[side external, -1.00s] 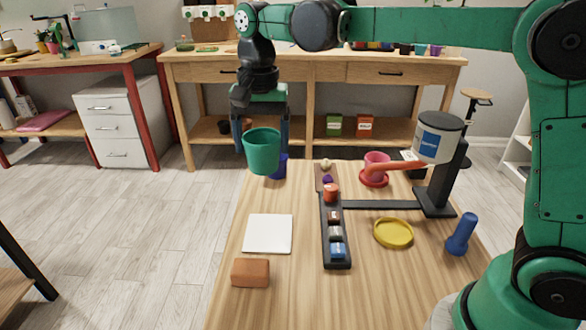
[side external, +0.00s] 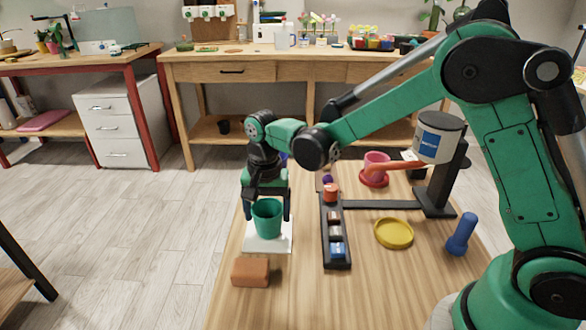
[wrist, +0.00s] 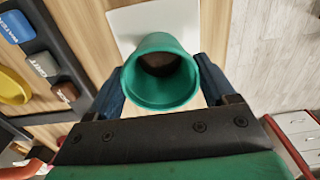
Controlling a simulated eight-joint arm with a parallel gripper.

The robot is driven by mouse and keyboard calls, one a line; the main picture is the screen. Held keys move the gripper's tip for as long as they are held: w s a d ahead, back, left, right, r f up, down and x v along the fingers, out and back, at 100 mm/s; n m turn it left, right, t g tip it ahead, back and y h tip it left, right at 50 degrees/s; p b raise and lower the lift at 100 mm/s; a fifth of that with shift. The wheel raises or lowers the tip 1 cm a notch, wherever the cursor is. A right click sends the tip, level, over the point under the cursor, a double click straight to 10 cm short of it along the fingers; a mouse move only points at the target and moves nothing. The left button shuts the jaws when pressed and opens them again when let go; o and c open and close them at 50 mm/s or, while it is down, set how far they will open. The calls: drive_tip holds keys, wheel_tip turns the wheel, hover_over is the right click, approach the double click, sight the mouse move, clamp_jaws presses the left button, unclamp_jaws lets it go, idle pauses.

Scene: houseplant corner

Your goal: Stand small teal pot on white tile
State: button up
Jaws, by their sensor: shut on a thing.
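The small teal pot (side external: 267,218) is upright between the fingers of my gripper (side external: 267,212), which is shut on it. In the wrist view the pot (wrist: 161,75) shows its open rim and a dark inside. The white tile (side external: 282,244) lies flat on the table, and the pot is over it. The tile also shows behind the pot in the wrist view (wrist: 125,22). I cannot tell whether the pot's base touches the tile.
A brown block (side external: 250,272) lies just in front of the tile. A dark rack (side external: 336,262) with several small items stands to its right.

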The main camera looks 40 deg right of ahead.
drive_tip(key=o, duration=1.1)
drive_tip(key=shift+f, duration=0.1)
drive_tip(key=shift+o, duration=0.2)
wheel_tip(320, 180, up, 12)
drive_tip(key=s+d+f+n+t, duration=0.1)
drive_tip(key=s+d+n+t, duration=0.1)
drive_tip(key=s+n+t, duration=0.1)
drive_tip(key=s+d+n+t, duration=0.3)
drive_tip(key=s+n, duration=0.3)
drive_tip(key=s, duration=0.2)
drive_tip(key=shift+s+d+f+t, duration=0.2)
drive_tip(key=shift+f+t, duration=0.15)
drive_tip(key=shift+t, duration=0.25)
